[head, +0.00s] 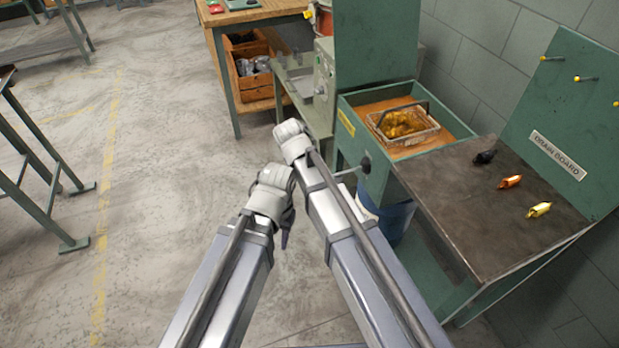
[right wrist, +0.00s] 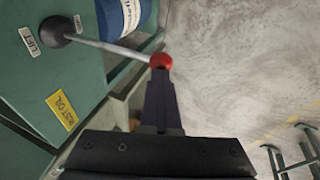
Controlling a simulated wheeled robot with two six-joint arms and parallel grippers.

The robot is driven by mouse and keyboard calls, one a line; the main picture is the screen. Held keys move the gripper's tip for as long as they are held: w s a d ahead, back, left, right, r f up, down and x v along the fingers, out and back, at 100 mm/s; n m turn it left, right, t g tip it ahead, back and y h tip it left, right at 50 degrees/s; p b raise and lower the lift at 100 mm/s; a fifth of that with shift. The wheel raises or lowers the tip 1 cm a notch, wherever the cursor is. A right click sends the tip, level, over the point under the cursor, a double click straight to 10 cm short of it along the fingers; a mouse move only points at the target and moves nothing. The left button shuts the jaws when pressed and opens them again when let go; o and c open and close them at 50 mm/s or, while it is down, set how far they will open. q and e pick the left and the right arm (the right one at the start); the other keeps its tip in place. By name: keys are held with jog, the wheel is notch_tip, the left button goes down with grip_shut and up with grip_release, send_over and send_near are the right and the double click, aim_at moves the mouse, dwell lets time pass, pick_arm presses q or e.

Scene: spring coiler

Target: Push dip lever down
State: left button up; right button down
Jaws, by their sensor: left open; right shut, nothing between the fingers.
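The dip lever is a thin metal rod (head: 347,171) on a round black pivot (head: 366,163) on the front of the green tank. In the right wrist view its red ball knob (right wrist: 160,61) is at the rod's free end, and a LIFT label is beside the pivot. My right gripper (right wrist: 161,88) is shut and empty, its fingertips at the knob; I cannot tell whether they touch it. It is hidden behind my arm in the head view. My left gripper (head: 285,240) is open, well left of the lever, mostly hidden by its wrist. A wire basket (head: 435,136) of golden parts sits in the tank.
The drain board (head: 450,190) holds a black, an orange and a yellow piece. A blue drum (head: 397,222) stands beneath the tank side. A wooden bench (head: 255,15) is behind, a green frame (head: 40,205) far left. The floor between is clear.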

pick_arm(q)
notch_tip(320, 180, down, 9)
jog(key=b, duration=0.8)
jog(key=shift+a, duration=0.15)
pick_arm(e)
notch_tip(320, 180, down, 9)
pick_arm(q)
jog(key=shift+s+b, duration=0.1)
jog(key=shift+b, duration=0.25)
pick_arm(e)
jog(key=shift+s, duration=0.2)
